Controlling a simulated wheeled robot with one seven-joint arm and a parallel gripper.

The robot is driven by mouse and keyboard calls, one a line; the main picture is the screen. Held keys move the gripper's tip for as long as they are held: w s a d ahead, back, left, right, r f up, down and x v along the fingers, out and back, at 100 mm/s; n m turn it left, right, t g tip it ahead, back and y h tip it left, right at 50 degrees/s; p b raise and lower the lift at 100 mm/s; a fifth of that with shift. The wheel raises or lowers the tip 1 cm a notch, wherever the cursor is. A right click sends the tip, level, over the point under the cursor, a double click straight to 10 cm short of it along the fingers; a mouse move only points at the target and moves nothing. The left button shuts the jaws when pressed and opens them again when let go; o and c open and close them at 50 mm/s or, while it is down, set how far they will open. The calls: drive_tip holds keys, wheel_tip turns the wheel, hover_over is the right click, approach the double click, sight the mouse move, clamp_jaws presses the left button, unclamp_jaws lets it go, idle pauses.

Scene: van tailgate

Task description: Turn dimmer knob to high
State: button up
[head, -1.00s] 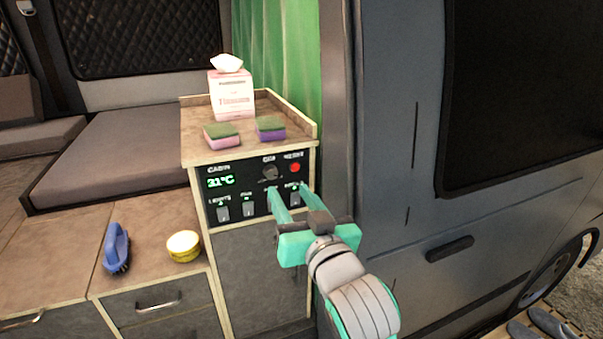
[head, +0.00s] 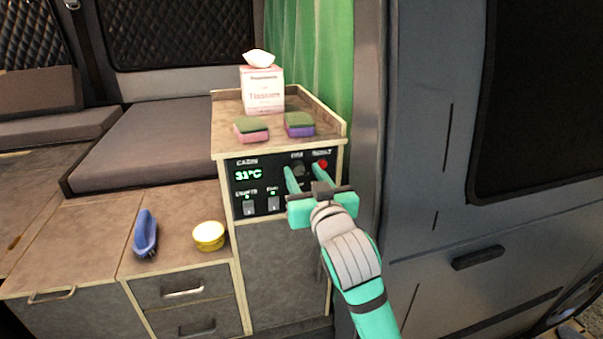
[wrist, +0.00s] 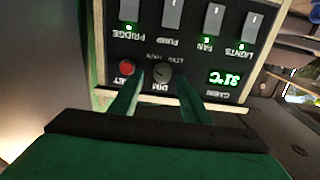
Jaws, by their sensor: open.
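The dimmer knob (head: 298,168) is a dark round knob on the black control panel, under the label DIM. In the wrist view, which shows the panel upside down, the knob (wrist: 163,72) lies between my two green fingertips. My gripper (head: 303,171) is open in front of the panel, and it also shows in the wrist view (wrist: 160,80). One finger is on each side of the knob. I cannot tell whether the fingers touch it. The knob's pointer direction is too small to read surely.
A red button (wrist: 126,68) sits close beside one finger. Rocker switches (wrist: 213,20) are in a row below the knob, and the display (head: 248,175) reads 31°C. Two sponges (head: 251,130) and a tissue box (head: 263,92) stand on the cabinet top. The van door (head: 430,150) is at right.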

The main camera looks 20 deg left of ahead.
drive_tip(key=shift+w+a, duration=0.15)
drive_tip(key=shift+a, duration=0.2)
drive_tip(key=c, duration=1)
drive_tip(key=shift+c, duration=0.2)
drive_tip(key=shift+n, duration=0.9)
drive_tip(key=o, duration=1)
